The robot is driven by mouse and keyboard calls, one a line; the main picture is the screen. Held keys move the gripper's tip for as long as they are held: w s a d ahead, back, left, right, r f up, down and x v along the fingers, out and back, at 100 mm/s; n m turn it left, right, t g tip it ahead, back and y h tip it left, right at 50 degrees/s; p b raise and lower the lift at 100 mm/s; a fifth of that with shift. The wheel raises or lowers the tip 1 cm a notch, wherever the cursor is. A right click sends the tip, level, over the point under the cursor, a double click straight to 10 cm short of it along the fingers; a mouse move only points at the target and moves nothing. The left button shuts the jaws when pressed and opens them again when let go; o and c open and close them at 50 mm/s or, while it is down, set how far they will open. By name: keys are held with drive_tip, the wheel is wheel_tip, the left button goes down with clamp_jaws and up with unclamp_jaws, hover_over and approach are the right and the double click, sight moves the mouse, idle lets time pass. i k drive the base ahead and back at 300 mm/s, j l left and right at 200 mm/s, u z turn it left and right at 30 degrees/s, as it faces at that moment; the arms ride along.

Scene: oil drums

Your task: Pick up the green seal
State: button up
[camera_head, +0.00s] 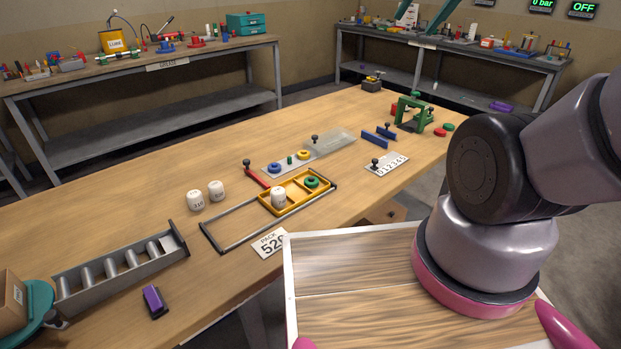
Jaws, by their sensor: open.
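A green ring (311,182), which looks like the green seal, lies in the right part of a yellow tray (292,204) on the wooden table. A white cylinder (278,197) stands in the left part of the same tray. On a clear plate behind the tray are a blue ring (274,168), a yellow ring (303,154) and a small green piece (290,159) between them. My arm shows at the right, but my gripper is out of the picture.
A dark rail frame (222,250) holds the tray. Two white cylinders (196,200) stand to its left. A grey rack (120,274) and purple block (155,301) are at front left. A green press (412,112) stands at the back right.

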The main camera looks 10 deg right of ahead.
sight(305, 181)
drive_tip(key=k+u, duration=0.15)
drive_tip(key=k, duration=0.5)
drive_tip(key=i+l+u, duration=0.15)
drive_tip(key=u, duration=1.35)
drive_tip(key=l, duration=0.65)
drive_tip(key=i+l, duration=0.15)
drive_tip(key=l, duration=1.1)
drive_tip(key=i+u, duration=0.05)
